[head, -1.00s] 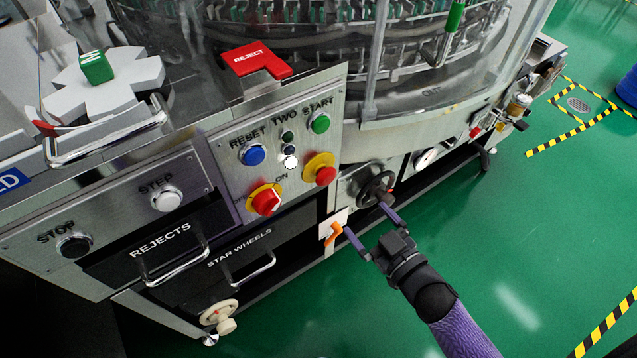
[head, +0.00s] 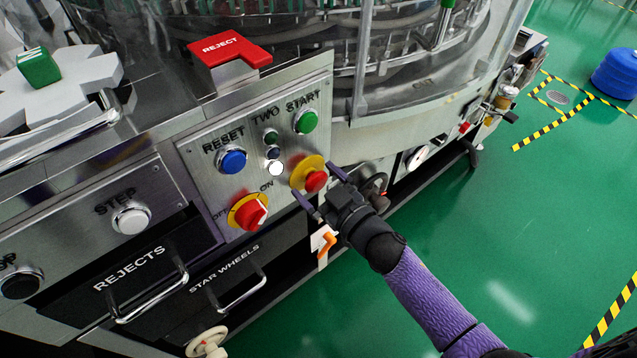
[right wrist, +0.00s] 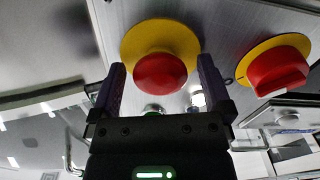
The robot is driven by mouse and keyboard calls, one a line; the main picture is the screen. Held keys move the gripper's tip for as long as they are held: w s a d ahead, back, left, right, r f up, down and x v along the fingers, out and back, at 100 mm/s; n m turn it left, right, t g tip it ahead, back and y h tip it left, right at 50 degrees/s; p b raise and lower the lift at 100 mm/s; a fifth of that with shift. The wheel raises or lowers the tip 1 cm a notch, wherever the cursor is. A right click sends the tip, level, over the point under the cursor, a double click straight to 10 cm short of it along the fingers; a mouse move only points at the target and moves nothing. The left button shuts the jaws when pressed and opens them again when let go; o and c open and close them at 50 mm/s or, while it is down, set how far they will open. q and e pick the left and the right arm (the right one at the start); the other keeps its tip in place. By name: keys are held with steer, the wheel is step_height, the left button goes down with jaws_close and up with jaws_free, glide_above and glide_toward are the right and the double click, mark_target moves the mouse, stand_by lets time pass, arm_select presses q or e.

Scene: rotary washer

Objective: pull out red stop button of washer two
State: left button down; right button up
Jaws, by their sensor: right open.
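The red stop button (head: 316,181) of washer two sits on a yellow round plate (head: 300,169) at the right of the panel marked TWO. My right gripper (head: 318,184) is open in front of it, one finger on each side of the button in the picture. In the right wrist view the red button (right wrist: 160,74) lies between the two spread fingers of my right gripper (right wrist: 160,82). I cannot tell whether the fingers touch it. My left gripper is not in view.
A red rotary ON/OFF switch (head: 250,212) on a yellow plate is left of the button. The blue reset button (head: 232,160) and green start button (head: 306,121) are above. A black handwheel (head: 374,188) and an orange lever (head: 326,244) are close to my right gripper.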

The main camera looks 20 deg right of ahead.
jaws_close()
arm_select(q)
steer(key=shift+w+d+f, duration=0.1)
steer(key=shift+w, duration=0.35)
